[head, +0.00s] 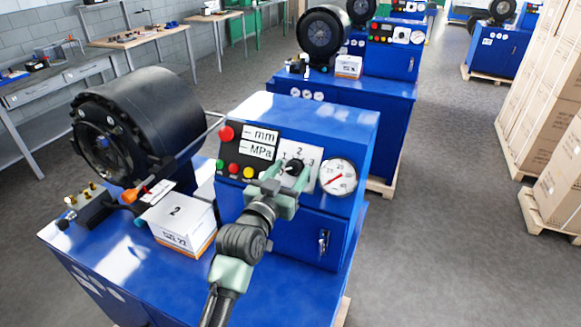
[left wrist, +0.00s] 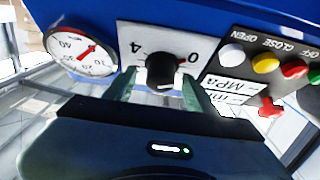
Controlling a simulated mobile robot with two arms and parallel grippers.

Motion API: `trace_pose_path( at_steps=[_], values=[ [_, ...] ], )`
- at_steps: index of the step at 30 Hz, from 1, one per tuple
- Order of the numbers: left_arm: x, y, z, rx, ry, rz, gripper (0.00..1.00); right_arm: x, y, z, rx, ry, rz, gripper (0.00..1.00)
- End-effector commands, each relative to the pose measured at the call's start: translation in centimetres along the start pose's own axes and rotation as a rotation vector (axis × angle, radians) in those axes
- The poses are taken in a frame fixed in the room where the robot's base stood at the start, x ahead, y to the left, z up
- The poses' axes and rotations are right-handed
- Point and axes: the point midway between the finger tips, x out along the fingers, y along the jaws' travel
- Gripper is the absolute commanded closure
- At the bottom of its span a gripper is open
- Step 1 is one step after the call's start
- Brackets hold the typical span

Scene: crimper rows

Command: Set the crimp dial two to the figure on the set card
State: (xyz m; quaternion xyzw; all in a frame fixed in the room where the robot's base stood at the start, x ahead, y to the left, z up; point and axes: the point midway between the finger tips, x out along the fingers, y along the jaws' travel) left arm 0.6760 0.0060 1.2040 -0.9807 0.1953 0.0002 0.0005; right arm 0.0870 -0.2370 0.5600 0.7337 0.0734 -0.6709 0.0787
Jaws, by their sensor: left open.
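The crimp dial (head: 294,167) is a black knob on a white plate on the blue machine's front panel, with a 2 above it. In the left wrist view the knob (left wrist: 162,70) shows upside down, between the figures 4 and 0, with a pale mark on its lower edge. My left gripper (head: 286,182) is open in front of the dial, its fingers on either side of the knob; I cannot tell whether they touch. A small white card with red marks (head: 158,190) lies by the crimper head; its figure is unreadable. My right gripper is not in view.
A round gauge (head: 338,177) sits right of the dial. A red button (head: 226,133) and several coloured buttons sit to its left. A white box marked 2 (head: 183,222) stands on the machine's bench. More blue machines stand behind; pallets of cartons (head: 545,110) are at right.

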Motion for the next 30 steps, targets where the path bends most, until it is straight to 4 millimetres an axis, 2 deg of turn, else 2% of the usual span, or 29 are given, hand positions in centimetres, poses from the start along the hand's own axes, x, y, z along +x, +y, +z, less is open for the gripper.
trace_pose_path(
  at_steps=[10, 11, 15, 17, 30],
  values=[
    [0.6, 0.0, 0.1, -0.001, 0.0, 0.0, 0.44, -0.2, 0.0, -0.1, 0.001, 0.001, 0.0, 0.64],
    [0.6, 0.0, 0.1, -0.001, 0.0, 0.0, 0.47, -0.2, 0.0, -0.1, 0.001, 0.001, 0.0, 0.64],
    [0.6, 0.0, 0.1, -0.001, -0.001, 0.0, 0.86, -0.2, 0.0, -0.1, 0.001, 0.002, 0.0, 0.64],
    [0.6, 0.0, 0.1, -0.001, -0.001, 0.0, 1.0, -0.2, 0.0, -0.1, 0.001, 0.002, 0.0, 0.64],
    [0.6, -0.2, 0.3, 0.081, -0.001, 0.049, 1.0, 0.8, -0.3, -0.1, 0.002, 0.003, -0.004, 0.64]
  ],
)
